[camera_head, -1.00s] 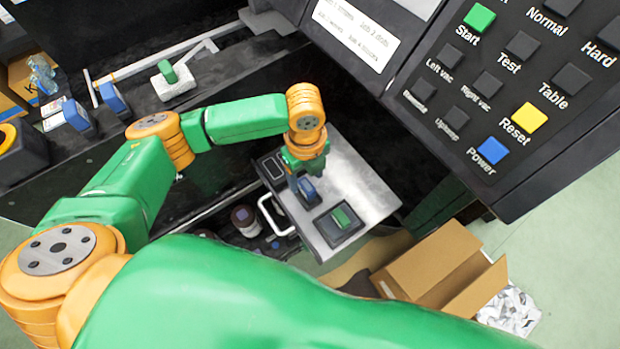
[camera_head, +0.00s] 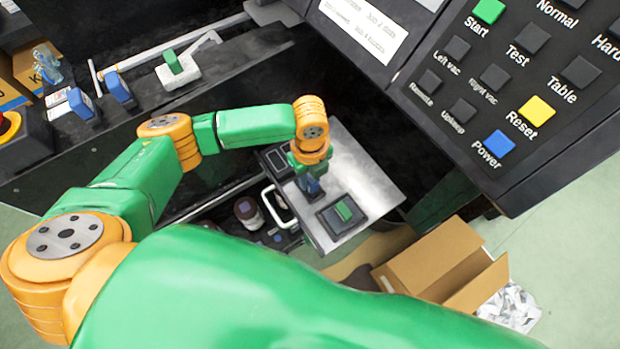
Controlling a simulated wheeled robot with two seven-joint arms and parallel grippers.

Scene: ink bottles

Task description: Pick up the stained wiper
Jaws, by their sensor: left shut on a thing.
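A white pad with a green handle (camera_head: 177,70) lies on the dark ledge at the upper left. My right gripper is not in view.
Two blue-topped blocks (camera_head: 118,87) (camera_head: 80,104) stand on the ledge at the left. Below the tray are bottles (camera_head: 247,212) and a white handle (camera_head: 279,206). An open cardboard box (camera_head: 440,262) and crumpled white material (camera_head: 513,308) lie at the lower right. A button panel (camera_head: 515,85) overhangs the right.

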